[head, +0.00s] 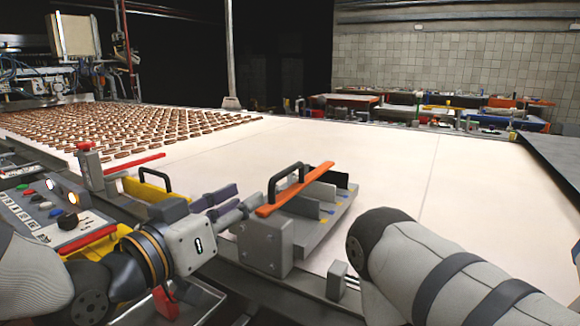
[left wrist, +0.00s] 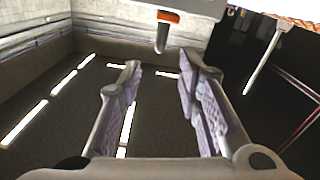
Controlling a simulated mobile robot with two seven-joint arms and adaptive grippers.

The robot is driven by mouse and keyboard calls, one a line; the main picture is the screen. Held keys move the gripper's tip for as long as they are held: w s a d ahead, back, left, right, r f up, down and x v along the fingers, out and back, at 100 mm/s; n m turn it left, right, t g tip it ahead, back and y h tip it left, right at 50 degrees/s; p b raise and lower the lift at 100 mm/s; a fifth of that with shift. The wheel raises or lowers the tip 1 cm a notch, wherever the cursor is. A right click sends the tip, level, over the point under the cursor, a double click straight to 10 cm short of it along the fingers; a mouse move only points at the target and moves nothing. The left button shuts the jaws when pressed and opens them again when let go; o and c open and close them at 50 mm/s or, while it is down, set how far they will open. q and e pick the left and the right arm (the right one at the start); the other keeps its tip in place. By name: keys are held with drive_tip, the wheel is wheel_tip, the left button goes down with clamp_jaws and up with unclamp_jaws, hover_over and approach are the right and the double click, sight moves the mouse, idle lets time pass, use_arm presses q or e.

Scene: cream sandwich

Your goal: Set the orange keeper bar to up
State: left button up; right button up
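The orange keeper bar (head: 296,189) is a long flat bar on the grey block fixture (head: 265,245) in the middle of the head view. It slants across the fixture's top, its far end toward the upper right. A black handle (head: 286,176) arches beside it. My left gripper (head: 232,203) is just left of the bar's near end, with purple pads on its fingers. In the left wrist view the fingers (left wrist: 162,65) stand apart with nothing between them. A grey hooked piece with a small orange part (left wrist: 168,16) shows beyond the fingertips. My right gripper is out of view; only my right arm shows.
A white conveyor belt (head: 390,170) spreads behind the fixture, with rows of brown sandwich pieces (head: 150,130) at left. A control panel (head: 60,215) with buttons and a red-topped post (head: 88,165) stand left. A second black handle (head: 155,178) with a yellow bar lies behind my left gripper.

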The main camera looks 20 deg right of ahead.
sight(270, 182)
use_arm(q)
drive_tip(key=x, duration=1.1)
drive_tip(key=shift+w+d+r, duration=0.15)
drive_tip(key=shift+w, duration=0.05)
clamp_jaws()
